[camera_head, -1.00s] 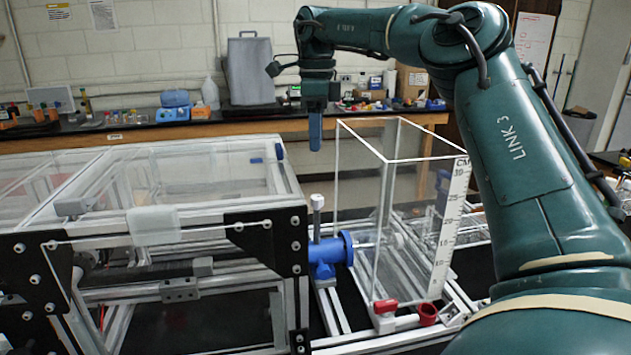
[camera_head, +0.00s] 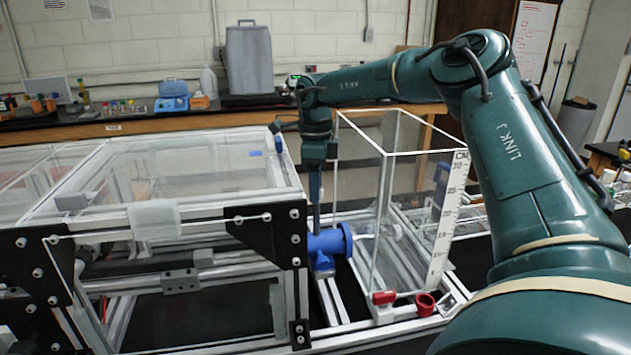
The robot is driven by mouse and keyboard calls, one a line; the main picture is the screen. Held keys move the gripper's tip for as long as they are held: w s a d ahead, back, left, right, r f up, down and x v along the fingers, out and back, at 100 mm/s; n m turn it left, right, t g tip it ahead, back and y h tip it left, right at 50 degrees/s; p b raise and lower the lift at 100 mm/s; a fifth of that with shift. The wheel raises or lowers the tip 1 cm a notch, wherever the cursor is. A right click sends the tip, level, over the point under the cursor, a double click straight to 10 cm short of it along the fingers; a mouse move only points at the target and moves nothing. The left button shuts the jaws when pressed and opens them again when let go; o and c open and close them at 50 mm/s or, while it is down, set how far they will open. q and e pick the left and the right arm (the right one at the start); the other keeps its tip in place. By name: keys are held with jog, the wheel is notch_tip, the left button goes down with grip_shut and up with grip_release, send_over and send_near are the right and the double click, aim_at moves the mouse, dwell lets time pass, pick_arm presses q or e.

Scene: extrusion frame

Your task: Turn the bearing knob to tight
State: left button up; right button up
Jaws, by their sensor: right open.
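The blue bearing (camera_head: 328,245) sits at the right end of the aluminium frame, beside the clear tank. A thin grey stem (camera_head: 317,222) rises from its top. The knob at the top of this stem is hidden behind or between the fingers of my right gripper (camera_head: 315,197). The gripper points straight down over the bearing, and its fingers are open at the knob's height. I cannot tell whether they touch the knob. My left gripper is out of view.
A clear tank (camera_head: 376,215) with a centimetre scale (camera_head: 447,215) stands close to the right of the gripper. The clear-topped frame (camera_head: 215,220) lies close on the left.

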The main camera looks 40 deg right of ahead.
jog(key=c, duration=1)
jog(key=shift+f+m+b, duration=0.15)
jog(key=shift+m+b, duration=0.35)
jog(key=o, duration=1)
notch_tip(320, 180, up, 13)
jog(key=shift+r, duration=0.2)
